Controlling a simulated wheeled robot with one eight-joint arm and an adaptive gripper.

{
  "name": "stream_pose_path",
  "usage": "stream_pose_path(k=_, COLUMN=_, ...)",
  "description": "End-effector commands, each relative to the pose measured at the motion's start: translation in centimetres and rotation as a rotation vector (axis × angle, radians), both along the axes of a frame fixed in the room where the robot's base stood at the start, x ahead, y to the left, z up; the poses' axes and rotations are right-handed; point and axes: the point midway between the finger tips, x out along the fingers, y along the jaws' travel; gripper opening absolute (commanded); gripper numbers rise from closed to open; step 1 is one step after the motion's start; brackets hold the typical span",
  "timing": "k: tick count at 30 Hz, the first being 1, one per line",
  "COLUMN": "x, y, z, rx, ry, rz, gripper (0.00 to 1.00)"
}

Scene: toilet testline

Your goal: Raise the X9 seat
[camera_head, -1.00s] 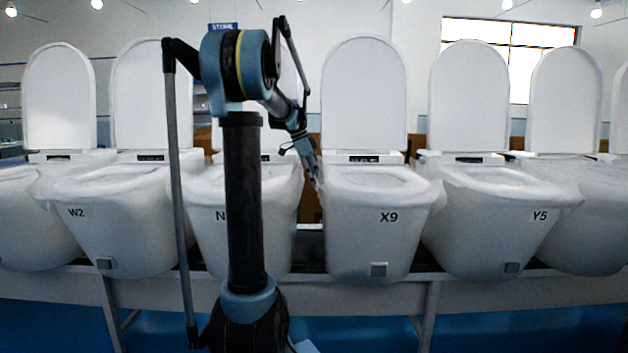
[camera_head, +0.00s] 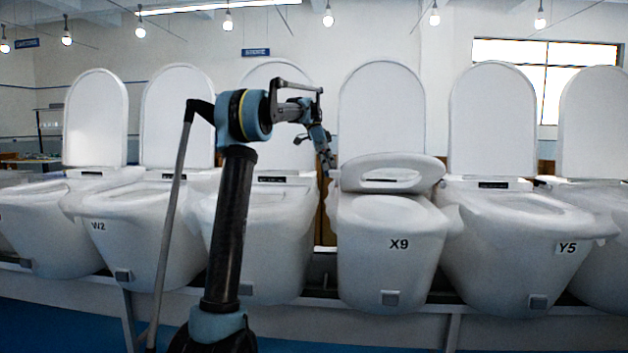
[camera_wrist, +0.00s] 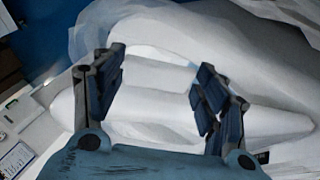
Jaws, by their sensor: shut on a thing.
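The X9 toilet (camera_head: 385,240) stands right of my arm in the head view, its lid (camera_head: 382,110) upright at the back. Its seat ring (camera_head: 427,172) is partly raised, tilted up off the bowl with its front edge in the air, short of the lid. My gripper (camera_head: 330,166) is at the seat's left edge. In the wrist view my gripper (camera_wrist: 160,75) has its two blue-black fingers apart, with the white seat (camera_wrist: 150,105) between them. The exact contact at the fingertips is hard to see.
The W2 toilet (camera_head: 130,235) stands to the left and the Y5 toilet (camera_head: 530,240) to the right, both with lids up. Another toilet (camera_head: 270,235) is close behind my arm. The toilets stand close together on a raised bench.

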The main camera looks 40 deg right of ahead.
Motion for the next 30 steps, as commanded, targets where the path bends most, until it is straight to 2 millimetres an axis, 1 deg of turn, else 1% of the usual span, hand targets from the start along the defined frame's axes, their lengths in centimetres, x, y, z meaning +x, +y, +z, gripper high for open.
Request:
stream_pose_path(k=1, x=0.1, y=-0.6, z=0.4, rx=0.009, ry=0.009, rz=-0.001, gripper=0.23)
stream_pose_path(k=3, x=0.1, y=-1.0, z=1.0, rx=0.023, ry=0.024, rz=-0.004, gripper=0.23)
stream_pose_path(k=12, x=0.1, y=-2.0, z=2.3, rx=0.063, ry=0.064, rz=-0.006, gripper=0.23)
stream_pose_path(k=28, x=0.0, y=-2.2, z=2.6, rx=0.069, ry=0.071, rz=-0.006, gripper=0.23)
stream_pose_path(k=29, x=0.0, y=-2.2, z=2.6, rx=0.069, ry=0.071, rz=-0.006, gripper=0.73)
stream_pose_path(k=30, x=0.0, y=-2.2, z=2.6, rx=0.069, ry=0.071, rz=-0.006, gripper=0.82)
